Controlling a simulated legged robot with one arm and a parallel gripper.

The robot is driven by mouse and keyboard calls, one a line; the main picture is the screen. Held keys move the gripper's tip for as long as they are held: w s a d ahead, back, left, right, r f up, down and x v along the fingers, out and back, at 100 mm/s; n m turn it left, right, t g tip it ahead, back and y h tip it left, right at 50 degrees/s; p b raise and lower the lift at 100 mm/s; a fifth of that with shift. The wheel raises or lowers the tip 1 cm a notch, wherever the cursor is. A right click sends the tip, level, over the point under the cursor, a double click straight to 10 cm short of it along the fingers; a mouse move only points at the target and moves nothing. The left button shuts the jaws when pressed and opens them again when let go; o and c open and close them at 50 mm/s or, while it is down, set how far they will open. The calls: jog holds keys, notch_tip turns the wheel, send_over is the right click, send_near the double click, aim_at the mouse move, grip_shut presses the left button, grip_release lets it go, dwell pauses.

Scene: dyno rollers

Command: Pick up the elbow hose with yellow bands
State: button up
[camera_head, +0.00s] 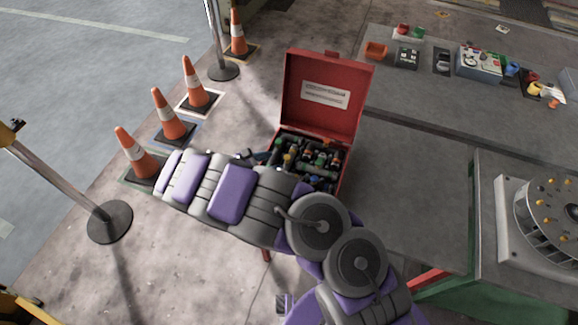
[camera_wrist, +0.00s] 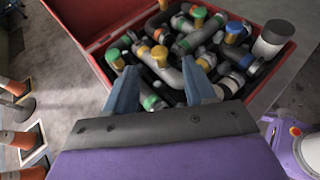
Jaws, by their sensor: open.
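Several dark elbow hoses with coloured bands and ends lie jumbled in an open red box (camera_head: 345,178), also seen in the wrist view (camera_wrist: 78,42). I cannot tell which hose is the one with yellow bands. My gripper (camera_wrist: 160,68) is open, its two blue-grey fingers apart over the near part of the pile. I see nothing held. The head view shows the gripper small, beside the box's left side, partly hidden by my arm.
The box's red lid (camera_head: 322,92) stands up at the back. Orange cones (camera_head: 170,118) and posts stand on the left. A grey table (camera_head: 410,165) with parts lies to the right, with a round machine (camera_head: 550,215) at the far right.

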aim_at(286, 157)
jog(key=b+x, duration=0.1)
jog(key=x, duration=0.4)
jog(key=shift+w+d+r, duration=0.1)
jog(key=shift+w, duration=0.05)
jog(key=shift+c, duration=1.4)
grip_shut()
